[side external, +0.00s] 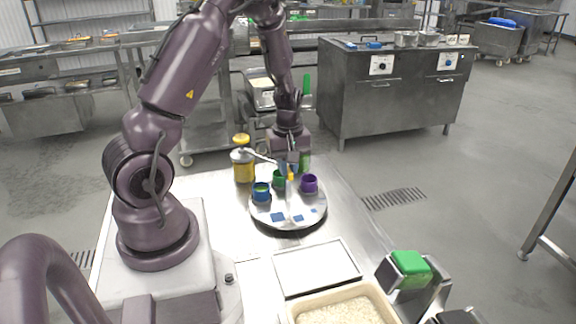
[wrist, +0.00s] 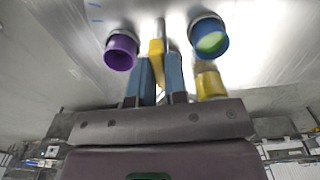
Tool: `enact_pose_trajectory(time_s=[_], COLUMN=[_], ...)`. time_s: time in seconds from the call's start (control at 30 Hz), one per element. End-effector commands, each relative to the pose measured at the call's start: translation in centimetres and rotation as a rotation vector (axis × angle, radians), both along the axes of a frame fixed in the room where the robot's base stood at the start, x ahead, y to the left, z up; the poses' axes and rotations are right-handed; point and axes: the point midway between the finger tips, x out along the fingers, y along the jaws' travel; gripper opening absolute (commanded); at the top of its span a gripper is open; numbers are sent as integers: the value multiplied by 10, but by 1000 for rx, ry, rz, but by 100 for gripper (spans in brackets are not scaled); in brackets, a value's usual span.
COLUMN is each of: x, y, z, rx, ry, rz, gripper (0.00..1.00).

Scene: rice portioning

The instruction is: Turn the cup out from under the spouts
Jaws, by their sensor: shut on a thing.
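A round turntable (side external: 285,217) stands on the steel table and carries a blue cup (side external: 261,192), a green cup (side external: 279,178) and a purple cup (side external: 309,183). The yellow dispenser (side external: 244,170) stands behind it, its thin spout reaching over the turntable's rear. My gripper (side external: 291,172) is low over the turntable, shut on an upright yellow handle (side external: 290,178). In the wrist view the yellow handle (wrist: 156,48) is between my blue fingers (wrist: 161,72). The purple cup (wrist: 121,50) and blue cup (wrist: 208,38) flank it; the green cup is not seen there.
A flat white tray (side external: 316,267) and a tub of rice (side external: 343,306) sit in front of the turntable. A green-topped device (side external: 410,264) stands at the front right. The table right of the turntable is clear. Blue marks lie on the turntable's front.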

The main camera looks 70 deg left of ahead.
Motion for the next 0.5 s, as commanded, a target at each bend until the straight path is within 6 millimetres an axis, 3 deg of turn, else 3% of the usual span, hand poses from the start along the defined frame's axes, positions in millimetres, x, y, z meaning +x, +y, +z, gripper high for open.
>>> enact_pose_trajectory(time_s=[0.4, 0.43, 0.5], x=[0, 0, 0], y=[0, 0, 0], z=[1, 1, 1], rx=[-2, -2, -2], ry=[0, 0, 0], rz=[3, 3, 2], gripper=[0, 16, 32])
